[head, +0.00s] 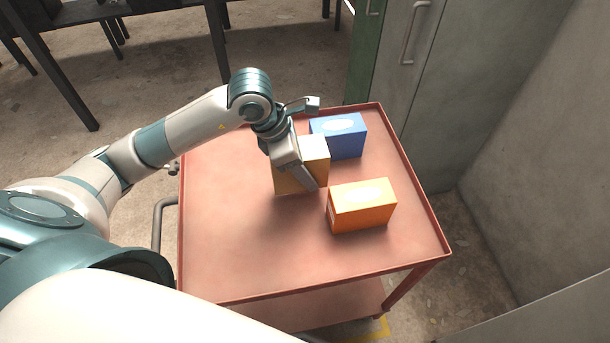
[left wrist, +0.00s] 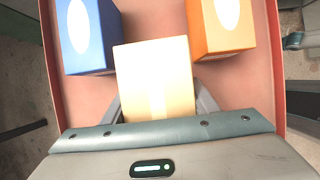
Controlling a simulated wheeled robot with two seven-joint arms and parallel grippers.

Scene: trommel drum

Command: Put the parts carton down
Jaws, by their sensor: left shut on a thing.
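The parts carton (head: 317,149) is a plain tan box on or just over the red cart top (head: 225,245); a gap beneath it cannot be made out. It stands upright between a blue box and an orange box. My left gripper (head: 306,178) is shut on it, one finger along its near side. In the left wrist view the carton (left wrist: 155,75) sits between the two fingers (left wrist: 160,108). The gripper hides part of the carton in the head view. My right gripper is in neither view.
The blue box (head: 341,139) stands close behind the carton, and the orange box (head: 362,210) stands to its right and nearer. The cart's left and front areas are bare. Grey cabinets (head: 450,90) stand beyond the cart, and a dark table (head: 60,75) is at the back left.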

